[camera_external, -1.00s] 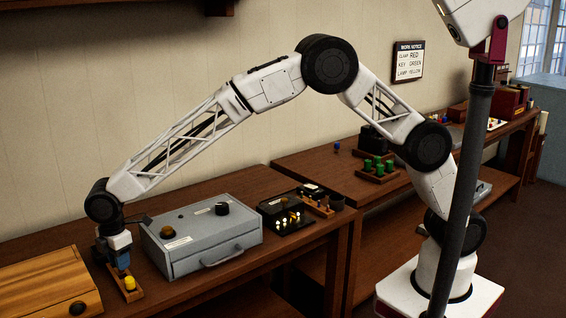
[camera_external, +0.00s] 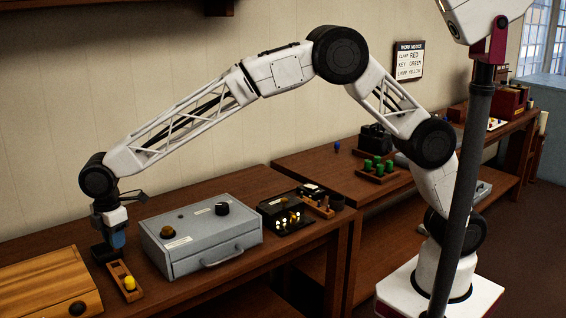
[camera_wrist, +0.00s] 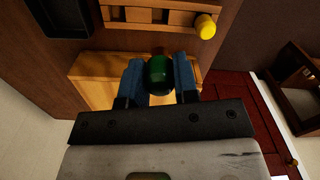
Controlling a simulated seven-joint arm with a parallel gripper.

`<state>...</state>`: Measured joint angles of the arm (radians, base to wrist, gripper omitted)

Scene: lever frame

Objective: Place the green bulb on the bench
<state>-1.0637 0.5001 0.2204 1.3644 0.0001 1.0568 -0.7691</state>
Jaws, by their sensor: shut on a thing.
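My gripper (camera_wrist: 158,80) is shut on the green bulb (camera_wrist: 158,76), which sits between the two blue fingers in the wrist view. A reddish part shows at the bulb's far end. In the external view my gripper (camera_external: 118,243) is above the back end of a small wooden rack (camera_external: 138,293), and the bulb cannot be made out there. A yellow bulb (camera_external: 129,283) stands in the rack; it also shows in the wrist view (camera_wrist: 205,26). The brown bench (camera_external: 190,285) lies under these things.
A light wooden box (camera_external: 45,285) stands left of the rack. A grey case (camera_external: 205,240) with knobs stands to the right. A black tray (camera_wrist: 66,17) lies beside the rack. A black panel with lit bulbs (camera_external: 285,217) is farther right. Bare bench shows behind the case.

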